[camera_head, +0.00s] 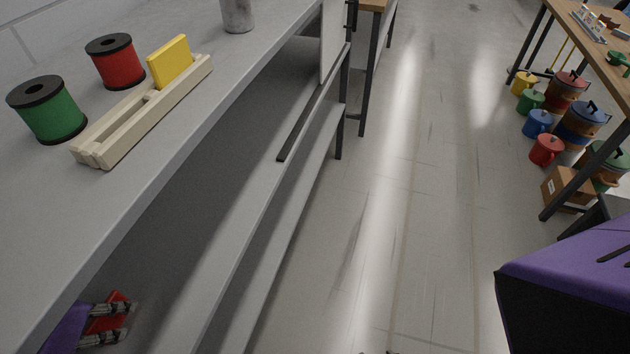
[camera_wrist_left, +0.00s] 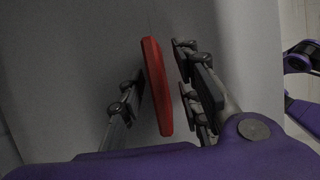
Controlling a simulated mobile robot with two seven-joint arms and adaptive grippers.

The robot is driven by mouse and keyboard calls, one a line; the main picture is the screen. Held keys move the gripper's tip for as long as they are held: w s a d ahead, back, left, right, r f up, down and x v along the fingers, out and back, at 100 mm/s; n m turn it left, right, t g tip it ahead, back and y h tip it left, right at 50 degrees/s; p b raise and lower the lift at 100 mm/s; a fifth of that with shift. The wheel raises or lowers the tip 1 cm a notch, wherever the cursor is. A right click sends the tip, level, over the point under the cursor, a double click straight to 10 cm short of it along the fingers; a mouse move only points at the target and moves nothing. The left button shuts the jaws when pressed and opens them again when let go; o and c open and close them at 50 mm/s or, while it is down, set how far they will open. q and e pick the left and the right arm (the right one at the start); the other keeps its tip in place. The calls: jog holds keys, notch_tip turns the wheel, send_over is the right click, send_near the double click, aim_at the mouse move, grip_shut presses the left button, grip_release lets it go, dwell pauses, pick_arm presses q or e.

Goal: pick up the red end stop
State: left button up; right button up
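The red end stop (camera_wrist_left: 157,86) is a thin red plate with rounded corners. In the wrist view it stands between the fingers of my left gripper (camera_wrist_left: 163,92), with a small gap visible on each side. In the head view the gripper (camera_head: 112,324) is low at the bottom left, in the shade below the tabletop's front edge, with the red end stop (camera_head: 118,297) partly hidden behind its fingers. The fingers look open around the plate. Whether the plate touches the grey surface behind it cannot be told. My right gripper is not in view.
On the grey tabletop (camera_head: 190,120) are a green spool (camera_head: 52,115), a red spool (camera_head: 120,68), a cream rail (camera_head: 125,130) with a yellow plate (camera_head: 170,62), and a grey cylinder (camera_head: 237,15). The tabletop's front edge is close to my left arm. Floor (camera_head: 370,220) is clear.

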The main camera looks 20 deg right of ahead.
pick_arm(q)
jog(key=shift+c, duration=0.3)
grip_shut()
jog(key=shift+w+r, duration=0.1)
jog(key=shift+r, duration=0.1)
